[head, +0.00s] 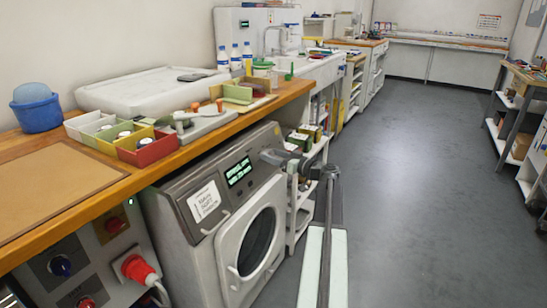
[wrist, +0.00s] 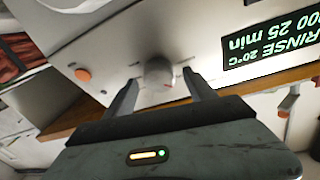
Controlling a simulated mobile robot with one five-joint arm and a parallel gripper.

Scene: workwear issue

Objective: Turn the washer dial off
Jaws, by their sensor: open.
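The washer (head: 178,240) stands under the wooden counter, its round door (head: 250,243) shut. Its lit display (head: 239,171) also shows upside down in the wrist view (wrist: 272,42), with "RINSE 20°C" and "25 min" readable. The grey round dial (wrist: 158,74) is on the panel beside the display. My gripper (wrist: 159,80) is open, with one finger on each side of the dial; I cannot tell whether they touch it. In the head view my gripper (head: 270,157) is at the panel's right end and hides the dial.
An orange button (wrist: 83,77) is on the panel near the dial. The wooden counter (head: 200,143) overhangs just above, with a red box (head: 150,150) near its edge. A shelf rack (head: 303,190) stands right of the washer. The grey floor (head: 430,170) at right is clear.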

